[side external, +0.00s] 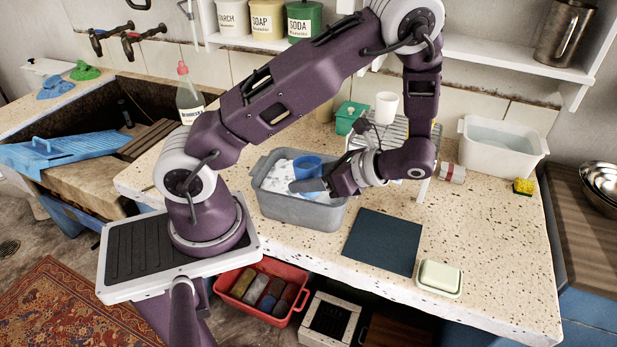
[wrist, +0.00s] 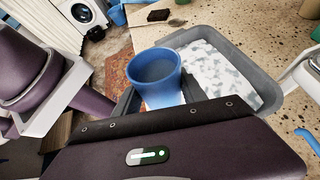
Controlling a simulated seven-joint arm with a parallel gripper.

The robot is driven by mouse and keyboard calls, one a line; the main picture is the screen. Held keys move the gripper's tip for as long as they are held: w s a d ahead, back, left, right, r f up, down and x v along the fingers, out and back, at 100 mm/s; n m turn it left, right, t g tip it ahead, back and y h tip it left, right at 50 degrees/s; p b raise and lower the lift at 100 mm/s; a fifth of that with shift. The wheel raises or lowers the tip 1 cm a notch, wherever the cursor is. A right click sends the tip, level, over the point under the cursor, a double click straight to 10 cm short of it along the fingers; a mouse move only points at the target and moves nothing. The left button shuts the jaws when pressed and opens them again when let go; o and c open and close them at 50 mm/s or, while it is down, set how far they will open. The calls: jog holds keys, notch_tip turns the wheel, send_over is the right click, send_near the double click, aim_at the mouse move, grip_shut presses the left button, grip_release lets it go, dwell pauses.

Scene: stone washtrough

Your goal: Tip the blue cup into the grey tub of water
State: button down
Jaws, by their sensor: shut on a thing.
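The blue cup (side external: 307,164) is held above the grey tub (side external: 297,211), over its right part, and looks roughly upright. My gripper (side external: 309,184) is shut on the blue cup from its near right side. In the wrist view the cup (wrist: 154,68) shows its open mouth; whether it holds anything is unclear. The grey tub (wrist: 262,88) lies beneath and beyond it, with a mottled white and grey surface inside, like suds on water.
A white basin (side external: 498,150) stands at the right back. A wire rack (side external: 395,133) with a white cup (side external: 386,107) stands behind my gripper. A dark mat (side external: 383,240) and a soap dish (side external: 440,278) lie in front on the right. A bottle (side external: 188,98) stands back left.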

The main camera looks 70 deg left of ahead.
jog(key=shift+r+m+t+h, duration=0.1)
jog(key=shift+m+t+h, duration=0.2)
jog(key=shift+h, duration=0.7)
jog(key=shift+a+h, duration=0.1)
jog(key=shift+h, duration=0.3)
jog(key=shift+m+h, duration=0.3)
jog(key=shift+h, duration=0.1)
jog(key=shift+a+m+t+h, duration=0.1)
jog(key=shift+m+t+h, duration=0.25)
jog(key=shift+h, duration=0.65)
jog(key=shift+a+m+h, duration=0.2)
jog(key=shift+m+h, duration=0.05)
jog(key=shift+h, duration=0.65)
